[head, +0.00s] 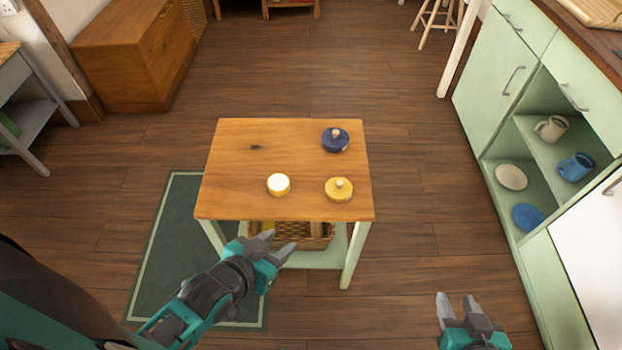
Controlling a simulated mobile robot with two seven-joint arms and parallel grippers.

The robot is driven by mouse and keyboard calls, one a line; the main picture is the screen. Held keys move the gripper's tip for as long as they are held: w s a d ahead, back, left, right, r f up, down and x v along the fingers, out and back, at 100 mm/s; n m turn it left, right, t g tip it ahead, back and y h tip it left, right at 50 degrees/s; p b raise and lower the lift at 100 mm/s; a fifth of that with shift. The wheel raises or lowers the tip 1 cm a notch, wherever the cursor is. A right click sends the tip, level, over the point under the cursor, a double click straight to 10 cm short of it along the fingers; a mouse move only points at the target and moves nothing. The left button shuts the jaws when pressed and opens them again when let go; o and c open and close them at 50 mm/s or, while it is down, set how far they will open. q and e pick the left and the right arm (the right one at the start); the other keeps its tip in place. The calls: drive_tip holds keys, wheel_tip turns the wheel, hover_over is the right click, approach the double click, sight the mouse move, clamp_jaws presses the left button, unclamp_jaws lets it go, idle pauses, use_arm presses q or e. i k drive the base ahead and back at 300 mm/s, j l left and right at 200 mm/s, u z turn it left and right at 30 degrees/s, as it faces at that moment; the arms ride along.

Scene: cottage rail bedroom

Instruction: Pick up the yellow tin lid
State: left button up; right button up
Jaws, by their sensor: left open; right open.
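The yellow tin lid (339,190), round with a pale knob on top, lies near the front right of a small wooden table (225,160). A blue lid (335,140) with a similar knob lies behind it. A short yellow round piece (278,185) with a white top and no visible knob sits to its left. My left gripper (277,243) is open and empty, just in front of the table's front edge, left of the yellow lid. My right gripper (456,298) is open and empty, over the floor to the right of the table.
A wicker basket (308,242) stands on the table's lower shelf, partly hidden by my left gripper. A green rug (160,245) lies at the left. A green cabinet (490,85) with mugs and plates lines the right side. The tabletop's left part is clear.

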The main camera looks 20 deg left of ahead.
sight(340, 189)
drive_tip(key=i+l+u, duration=0.1)
drive_tip(key=u, duration=0.3)
drive_tip(key=l+u, duration=0.35)
drive_tip(key=i+l+u, duration=0.1)
drive_tip(key=u, duration=0.3)
drive_tip(key=i+l+u, duration=0.1)
drive_tip(key=l+u, duration=0.55)
